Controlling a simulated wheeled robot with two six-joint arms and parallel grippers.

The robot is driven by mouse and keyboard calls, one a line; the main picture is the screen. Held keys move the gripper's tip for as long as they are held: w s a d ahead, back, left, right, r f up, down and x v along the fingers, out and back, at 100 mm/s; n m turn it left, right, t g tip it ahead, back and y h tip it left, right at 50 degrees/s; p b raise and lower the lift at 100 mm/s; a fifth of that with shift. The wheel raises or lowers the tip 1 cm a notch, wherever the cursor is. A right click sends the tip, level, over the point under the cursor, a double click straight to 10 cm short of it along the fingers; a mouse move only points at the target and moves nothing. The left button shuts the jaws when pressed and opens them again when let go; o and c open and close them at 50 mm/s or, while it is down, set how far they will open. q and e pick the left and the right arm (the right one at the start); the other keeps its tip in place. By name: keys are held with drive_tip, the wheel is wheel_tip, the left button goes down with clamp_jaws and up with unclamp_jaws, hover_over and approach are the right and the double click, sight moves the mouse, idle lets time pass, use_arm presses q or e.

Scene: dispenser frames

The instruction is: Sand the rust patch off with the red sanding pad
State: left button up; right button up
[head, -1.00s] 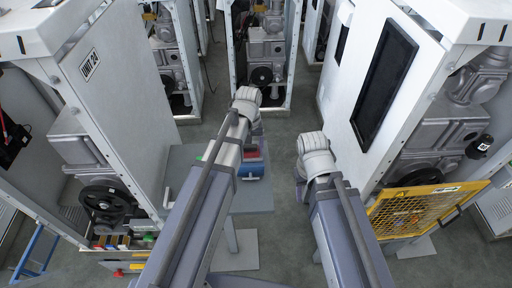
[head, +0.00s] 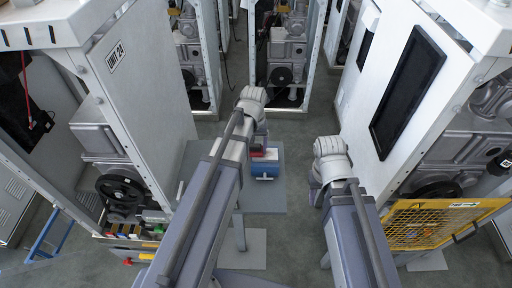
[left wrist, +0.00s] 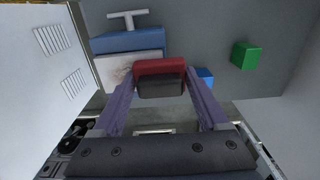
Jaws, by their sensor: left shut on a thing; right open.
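My left gripper (left wrist: 163,95) is shut on the red sanding pad (left wrist: 160,68), which has a dark lower part. In the left wrist view the pad overlaps the right end of a pale plate (left wrist: 112,68) with a brownish rust patch (left wrist: 123,75) next to the pad. I cannot tell whether the pad touches the plate. The plate lies along a blue vise (left wrist: 125,43) with a T-shaped handle. In the head view the vise (head: 265,170) stands on a grey bench and my left arm hides the left gripper. My right gripper is not seen; only its arm shows.
A green block (left wrist: 246,55) and a blue block (left wrist: 204,77) rest on the grey bench (head: 270,200). A white cabinet marked UNIT 24 (head: 140,75) stands left. Another cabinet (head: 375,75) with an open yellow mesh guard (head: 440,225) stands right.

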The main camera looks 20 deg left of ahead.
use_arm(q)
wheel_tip(320, 180, up, 6)
drive_tip(key=p, duration=0.6)
wheel_tip(320, 180, up, 3)
drive_tip(key=p, duration=0.3)
drive_tip(key=shift+r, duration=0.1)
drive_tip(key=shift+f, duration=0.25)
idle(0.5)
drive_tip(key=shift+f+b, duration=0.45)
drive_tip(key=shift+b, duration=0.15)
drive_tip(key=shift+f, duration=0.1)
